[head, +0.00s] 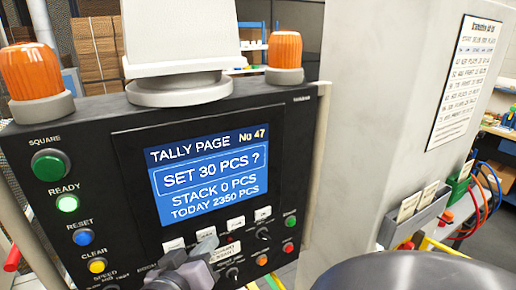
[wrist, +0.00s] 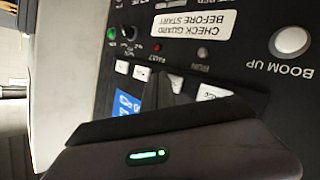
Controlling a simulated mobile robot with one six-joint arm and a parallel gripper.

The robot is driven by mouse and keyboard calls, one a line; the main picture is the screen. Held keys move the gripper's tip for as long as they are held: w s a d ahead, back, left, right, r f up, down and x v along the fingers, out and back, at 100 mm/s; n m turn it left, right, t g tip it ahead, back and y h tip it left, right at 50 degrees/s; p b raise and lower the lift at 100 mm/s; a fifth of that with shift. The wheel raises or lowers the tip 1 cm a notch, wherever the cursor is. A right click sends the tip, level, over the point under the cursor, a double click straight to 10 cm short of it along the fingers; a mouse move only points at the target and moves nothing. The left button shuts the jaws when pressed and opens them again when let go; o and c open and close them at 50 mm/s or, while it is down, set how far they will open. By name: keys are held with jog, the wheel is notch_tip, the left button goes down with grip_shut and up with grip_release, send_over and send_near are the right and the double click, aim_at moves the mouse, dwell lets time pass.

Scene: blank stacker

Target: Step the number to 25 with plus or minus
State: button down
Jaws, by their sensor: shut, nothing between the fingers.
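The screen (head: 207,179) on the dark control panel reads "TALLY PAGE No 47", "SET 30 PCS ?", "STACK 0 PCS" and "TODAY 2350 PCS". A row of white keys runs below it; one key (head: 235,222) shows clear of my gripper, and their labels are too small to read. My gripper (head: 208,240) is shut and empty in front of the lower left of this row. In the wrist view, which is upside down, my gripper's fingertips (wrist: 165,88) overlap the middle of the row and partly hide a key. I cannot tell whether they touch it.
A green button (head: 50,165), blue button (head: 82,237) and yellow button (head: 97,266) line the panel's left side. Small knobs and lights sit right of the keys. A "CHECK GUARD BEFORE START" label (wrist: 195,23) and a BOOM UP button (wrist: 292,41) are close by.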

jog(key=shift+s+d, duration=0.25)
jog(key=shift+s, duration=0.15)
jog(key=s+d, duration=0.1)
jog(key=s+b, duration=0.1)
jog(key=s, duration=0.1)
jog(key=s+d+b, duration=0.1)
jog(key=shift+s+d, duration=0.15)
jog(key=shift+d, duration=0.2)
dwell(2.9)
